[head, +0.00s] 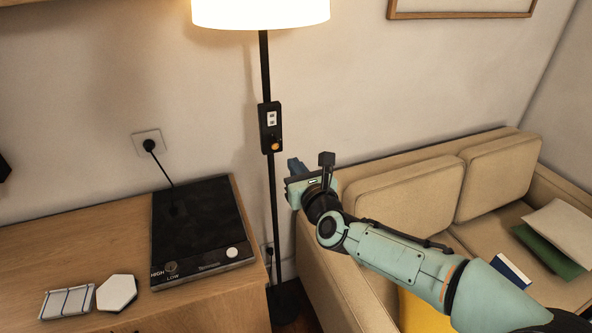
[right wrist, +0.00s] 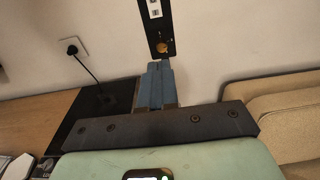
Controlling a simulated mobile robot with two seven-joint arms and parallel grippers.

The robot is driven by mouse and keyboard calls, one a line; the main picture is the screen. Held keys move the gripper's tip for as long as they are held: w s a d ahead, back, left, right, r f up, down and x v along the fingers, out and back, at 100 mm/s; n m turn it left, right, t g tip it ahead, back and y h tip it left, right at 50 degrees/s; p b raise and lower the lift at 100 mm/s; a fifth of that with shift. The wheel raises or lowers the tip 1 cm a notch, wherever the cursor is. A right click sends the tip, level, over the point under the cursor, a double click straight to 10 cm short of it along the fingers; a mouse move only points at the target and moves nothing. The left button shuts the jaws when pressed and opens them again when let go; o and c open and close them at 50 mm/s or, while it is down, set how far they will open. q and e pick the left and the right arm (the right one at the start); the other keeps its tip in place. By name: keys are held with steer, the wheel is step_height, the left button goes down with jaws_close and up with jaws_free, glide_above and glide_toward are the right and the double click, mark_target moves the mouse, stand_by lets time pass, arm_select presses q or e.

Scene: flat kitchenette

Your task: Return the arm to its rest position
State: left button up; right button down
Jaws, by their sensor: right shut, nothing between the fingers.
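My right arm reaches in from the lower right of the head view. Its gripper (head: 294,165) is in front of the wall, just right of the lamp pole and a little below the lamp's black switch box (head: 270,128). In the right wrist view the gripper fingers (right wrist: 157,84) are together with nothing between them. The switch box (right wrist: 157,28), with its orange knob, shows just beyond the fingertips in that view. The gripper appears apart from the box. My left gripper is not in view.
A black hot plate (head: 205,225) sits on the wooden counter (head: 60,245) at left, plugged into a wall socket (head: 149,143). A white hexagonal tile (head: 116,293) lies nearby. The lit floor lamp (head: 262,12) stands between counter and beige sofa (head: 405,200), which is below my arm.

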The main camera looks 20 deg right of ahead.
stand_by(0.3)
steer(key=s+a+f+n+g+p, duration=0.1)
steer(key=s+f+n+g+p, duration=0.3)
steer(key=f, duration=0.6)
steer(key=f+n+g+y+b, duration=0.1)
steer(key=f+n, duration=0.4)
steer(key=f, duration=0.6)
steer(key=s+a+f+n+g+p, duration=0.1)
steer(key=s+f+n+g+p, duration=0.3)
steer(key=f, duration=0.6)
steer(key=s+a+f+n+g+y+p, duration=0.15)
steer(key=s+f+n+g, duration=0.45)
steer(key=s+f+n, duration=1.05)
steer(key=s+a+n+g+p, duration=0.2)
steer(key=s+g, duration=0.1)
steer(key=s, duration=1.2)
steer(key=shift+a, duration=0.4)
steer(key=shift+y, duration=0.25)
